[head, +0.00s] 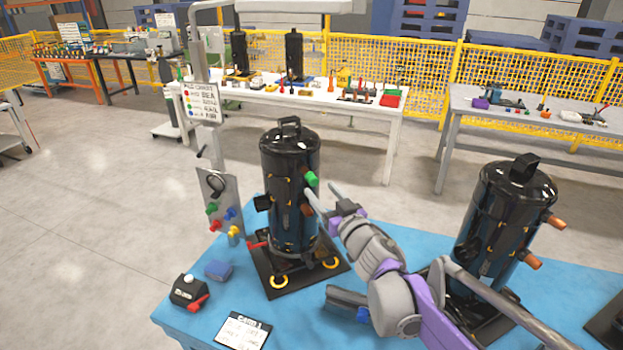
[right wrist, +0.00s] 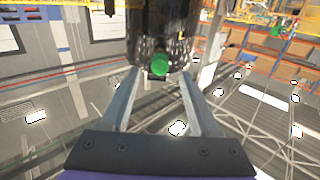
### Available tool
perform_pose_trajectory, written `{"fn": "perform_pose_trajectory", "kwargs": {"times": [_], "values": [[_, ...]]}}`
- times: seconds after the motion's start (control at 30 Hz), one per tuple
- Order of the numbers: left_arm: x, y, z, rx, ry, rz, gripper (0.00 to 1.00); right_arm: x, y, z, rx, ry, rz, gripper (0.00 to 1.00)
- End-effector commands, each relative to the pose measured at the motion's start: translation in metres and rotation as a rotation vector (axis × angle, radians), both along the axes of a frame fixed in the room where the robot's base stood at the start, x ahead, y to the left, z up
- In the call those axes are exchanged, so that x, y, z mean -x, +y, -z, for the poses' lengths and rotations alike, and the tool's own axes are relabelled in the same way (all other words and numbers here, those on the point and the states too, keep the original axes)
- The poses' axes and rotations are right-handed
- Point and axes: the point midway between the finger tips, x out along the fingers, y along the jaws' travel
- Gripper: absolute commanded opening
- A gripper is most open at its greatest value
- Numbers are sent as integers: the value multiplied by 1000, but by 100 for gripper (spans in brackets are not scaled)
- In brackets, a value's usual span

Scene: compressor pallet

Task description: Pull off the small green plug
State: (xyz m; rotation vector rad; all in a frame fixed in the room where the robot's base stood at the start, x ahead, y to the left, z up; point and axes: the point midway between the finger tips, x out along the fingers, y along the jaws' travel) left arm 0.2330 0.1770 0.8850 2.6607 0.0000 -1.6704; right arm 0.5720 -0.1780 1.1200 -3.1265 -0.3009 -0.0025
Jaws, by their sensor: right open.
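A small green plug (head: 312,179) sticks out of the upper right side of the left black compressor (head: 285,160). In the right wrist view the plug (right wrist: 160,65) shows round and end-on against the dark compressor body (right wrist: 160,28). My right gripper (head: 321,190) is open and empty, its fingers pointing at the compressor just right of and below the plug. In the right wrist view the two fingertips (right wrist: 160,74) lie to either side of the plug; I cannot tell how far the plug reaches between them.
A brown stub (head: 308,208) sits below the plug, close to one finger. A panel with coloured knobs (head: 217,195) stands left of the compressor. A second compressor (head: 505,215) stands right of my right arm. A card (head: 243,331) lies on the blue surface (head: 190,333).

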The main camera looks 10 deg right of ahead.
Motion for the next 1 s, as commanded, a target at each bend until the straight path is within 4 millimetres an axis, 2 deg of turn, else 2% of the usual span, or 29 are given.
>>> {"fn": "perform_pose_trajectory", "kwargs": {"times": [0.2, 0.4, 1.0], "values": [[0, 0, 1, 0, 1, 0, 50, -29, 6, 1, 0, 1, 0, 62], [0, 0, 2, 0, 1, 0, 50, -44, 9, 0, 1, 0, 0, 62], [0, 0, 2, 0, 1, 0, 50, -47, 9, 0, 1, 0, 1, 62]]}}
